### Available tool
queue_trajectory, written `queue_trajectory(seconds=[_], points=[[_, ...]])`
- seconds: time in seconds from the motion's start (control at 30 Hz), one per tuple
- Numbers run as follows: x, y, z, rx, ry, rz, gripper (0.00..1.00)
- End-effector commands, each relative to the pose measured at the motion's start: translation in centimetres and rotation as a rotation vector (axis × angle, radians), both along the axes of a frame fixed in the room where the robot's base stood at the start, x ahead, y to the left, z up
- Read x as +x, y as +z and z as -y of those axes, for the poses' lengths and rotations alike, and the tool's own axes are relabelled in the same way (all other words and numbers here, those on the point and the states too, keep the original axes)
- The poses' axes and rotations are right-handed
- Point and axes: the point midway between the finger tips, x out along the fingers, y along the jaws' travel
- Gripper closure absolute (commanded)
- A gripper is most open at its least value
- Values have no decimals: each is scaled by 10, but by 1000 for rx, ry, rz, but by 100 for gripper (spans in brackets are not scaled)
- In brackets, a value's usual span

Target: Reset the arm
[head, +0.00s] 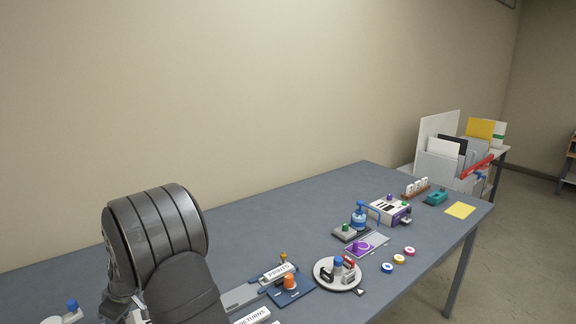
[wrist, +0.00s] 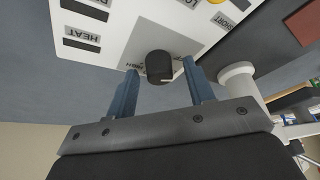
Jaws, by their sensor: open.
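My gripper (wrist: 160,72) is in the wrist view, with its two blue-grey fingers apart. A black knob (wrist: 159,67) on a white control panel (wrist: 108,31) shows between the fingertips, with a visible gap on each side. I cannot tell how far the tips are from the panel face. The panel carries upside-down labels, one reading HEAT (wrist: 81,37). In the head view my arm rises at the lower left, and my gripper is out of sight.
A grey-blue table (head: 240,234) runs along a beige wall. It holds a round white tray (head: 322,278), a blue pump bottle (head: 359,217), a white-and-purple device (head: 389,211) and a yellow sheet (head: 460,210). A white post (wrist: 238,80) stands right of the fingers in the wrist view.

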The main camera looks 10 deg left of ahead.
Motion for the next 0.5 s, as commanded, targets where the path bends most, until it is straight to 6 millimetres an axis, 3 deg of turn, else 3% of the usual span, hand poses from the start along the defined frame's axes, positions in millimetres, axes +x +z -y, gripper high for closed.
queue_trajectory(seconds=[0.5], points=[[-2, 3, 0, 1, -288, 5, 52]])
